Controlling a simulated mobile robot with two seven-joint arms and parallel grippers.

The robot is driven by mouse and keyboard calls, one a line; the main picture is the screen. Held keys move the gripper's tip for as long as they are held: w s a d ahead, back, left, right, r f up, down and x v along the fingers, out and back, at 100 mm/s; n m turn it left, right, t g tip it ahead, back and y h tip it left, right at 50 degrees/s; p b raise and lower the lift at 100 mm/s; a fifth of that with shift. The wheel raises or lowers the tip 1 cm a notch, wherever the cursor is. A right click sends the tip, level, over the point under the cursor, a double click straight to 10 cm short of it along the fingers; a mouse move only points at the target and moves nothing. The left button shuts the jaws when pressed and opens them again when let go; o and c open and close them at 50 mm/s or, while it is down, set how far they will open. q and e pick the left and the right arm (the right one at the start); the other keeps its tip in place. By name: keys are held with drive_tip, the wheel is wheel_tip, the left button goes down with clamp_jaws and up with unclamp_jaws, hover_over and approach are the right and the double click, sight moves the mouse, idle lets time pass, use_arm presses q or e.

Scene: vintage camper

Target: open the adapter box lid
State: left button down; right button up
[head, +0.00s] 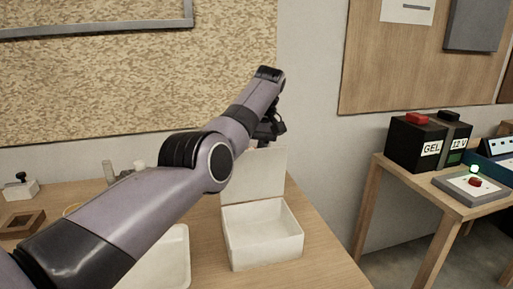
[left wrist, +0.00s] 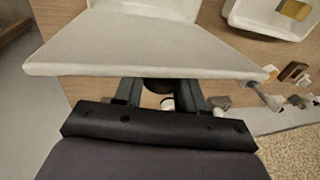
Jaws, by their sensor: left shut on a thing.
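The adapter box (head: 265,255) is a white box on the wooden table, with its inside showing empty. Its flat white lid (head: 268,172) stands about upright along the back of the box. My left gripper (head: 268,137) is at the lid's top edge and shut on the lid. In the left wrist view the lid (left wrist: 150,48) spans the picture just beyond my left gripper (left wrist: 162,92), and part of the box (left wrist: 165,8) shows behind it. The lid hides most of the fingertips. My right gripper is not in view.
A white tray (head: 178,262) stands left of the box, partly behind my left arm. A brown wooden frame (head: 22,222) and small items lie farther left. A second table on the right holds a black battery (head: 415,142) and a grey panel with a red button (head: 474,182).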

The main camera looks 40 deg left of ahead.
use_arm(q)
drive_tip(key=shift+w+a, duration=0.15)
drive_tip(key=shift+a, duration=0.05)
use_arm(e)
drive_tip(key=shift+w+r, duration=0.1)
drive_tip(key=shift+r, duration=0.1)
use_arm(q)
drive_tip(key=c, duration=0.8)
unclamp_jaws()
drive_tip(key=shift+o, duration=0.2)
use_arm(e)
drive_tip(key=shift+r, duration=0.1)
